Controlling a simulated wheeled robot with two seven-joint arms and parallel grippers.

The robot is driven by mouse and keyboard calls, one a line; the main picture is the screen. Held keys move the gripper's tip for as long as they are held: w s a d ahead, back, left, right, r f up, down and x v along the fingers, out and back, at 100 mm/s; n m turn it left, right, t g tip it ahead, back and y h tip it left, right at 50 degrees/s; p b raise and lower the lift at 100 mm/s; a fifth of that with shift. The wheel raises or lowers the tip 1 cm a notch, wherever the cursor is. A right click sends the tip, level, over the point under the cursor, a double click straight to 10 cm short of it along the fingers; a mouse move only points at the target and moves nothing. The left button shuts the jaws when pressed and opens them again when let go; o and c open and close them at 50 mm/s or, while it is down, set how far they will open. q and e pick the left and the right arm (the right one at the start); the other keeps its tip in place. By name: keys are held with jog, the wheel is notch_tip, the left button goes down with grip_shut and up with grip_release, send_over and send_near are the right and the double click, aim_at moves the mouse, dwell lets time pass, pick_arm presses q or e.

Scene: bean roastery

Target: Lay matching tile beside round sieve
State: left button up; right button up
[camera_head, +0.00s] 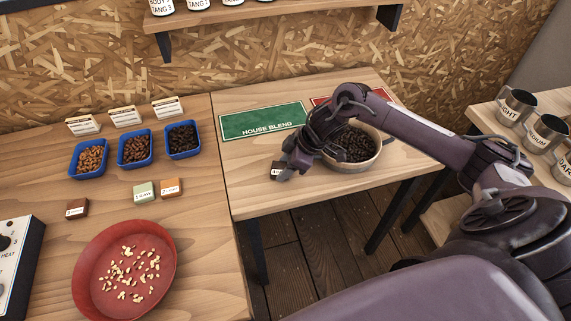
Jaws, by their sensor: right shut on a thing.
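A round sieve (372,160) with a pale rim, full of dark beans, stands on the right table. My right gripper (284,170) is left of the sieve and shut on a small dark tile with a white label (276,170). The fingers hide much of this tile, and I cannot tell whether it touches the table. On the left table lie a brown tile (77,208), a pale green tile (144,192) and an orange tile (171,188). My left gripper is out of view.
A green "HOUSE BLEND" mat (262,121) and a partly hidden red mat (320,100) lie behind. Blue trays of beans (135,150) and a red dish of pale pieces (88,262) stand left. A floor gap separates the tables from the mugs (515,105). Table in front of the gripper is clear.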

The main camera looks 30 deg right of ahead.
jog(key=shift+f, duration=0.2)
jog(key=o, duration=1)
jog(key=shift+w, duration=0.1)
jog(key=shift+r, duration=0.25)
jog(key=v, duration=1.1)
jog(key=shift+s+d+r+b, duration=0.15)
jog(key=shift+s+r+b, duration=0.05)
jog(key=shift+r+b, duration=0.15)
